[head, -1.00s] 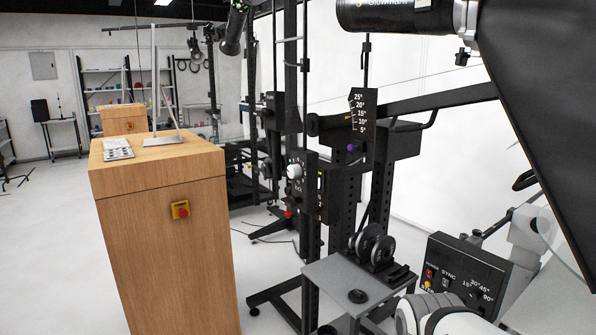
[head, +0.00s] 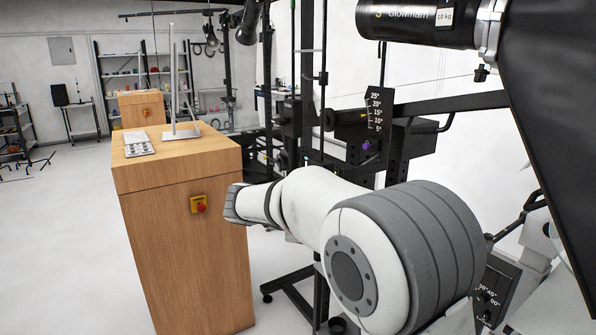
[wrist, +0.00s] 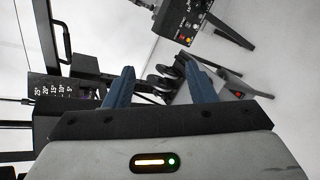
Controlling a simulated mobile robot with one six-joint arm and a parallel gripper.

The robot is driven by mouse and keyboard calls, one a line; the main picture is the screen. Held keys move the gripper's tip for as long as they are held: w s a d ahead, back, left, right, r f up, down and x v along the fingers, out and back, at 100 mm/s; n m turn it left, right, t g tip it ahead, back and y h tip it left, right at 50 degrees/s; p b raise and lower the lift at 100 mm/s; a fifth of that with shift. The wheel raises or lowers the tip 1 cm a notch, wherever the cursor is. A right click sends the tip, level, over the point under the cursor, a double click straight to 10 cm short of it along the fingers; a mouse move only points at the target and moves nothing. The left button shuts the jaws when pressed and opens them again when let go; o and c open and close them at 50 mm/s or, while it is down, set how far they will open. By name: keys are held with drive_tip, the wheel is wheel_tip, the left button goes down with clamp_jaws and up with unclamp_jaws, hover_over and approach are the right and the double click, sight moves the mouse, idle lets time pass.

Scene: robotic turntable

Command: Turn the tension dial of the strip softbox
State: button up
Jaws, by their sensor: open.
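The large black softbox (head: 548,100) fills the upper right of the head view, with a black flash head (head: 415,25) at its narrow end. A purple knob (head: 366,146) sits below the black angle scale (head: 376,108) on the stand. Which part is the tension dial, I cannot tell. The white dial on the stand's black box is hidden behind my arm in the head view. My gripper (wrist: 161,84) is open and empty in the wrist view, its two blue fingers apart. The angle scale (wrist: 48,88) is to their left there.
A wooden cabinet (head: 185,255) with a red button stands left of my arm. A black control panel (head: 494,290) is partly hidden at lower right and shows in the wrist view (wrist: 183,18). Black discs (wrist: 166,76) appear beyond my fingers.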

drive_tip(key=w+a+r+n+t+h+p, duration=0.1)
drive_tip(key=w+a+r+t+h, duration=0.15)
drive_tip(key=a, duration=0.45)
drive_tip(key=w+a+r+n+t+h+p, duration=0.1)
drive_tip(key=a+r+t, duration=0.15)
drive_tip(key=a, duration=0.35)
drive_tip(key=shift+g+y, duration=0.25)
drive_tip(key=shift+g, duration=0.15)
drive_tip(key=x, duration=0.7)
drive_tip(key=shift+w+d+r+p, duration=0.2)
drive_tip(key=shift+d+r+p, duration=0.1)
drive_tip(key=shift+p, duration=0.1)
drive_tip(key=shift+c, duration=0.2)
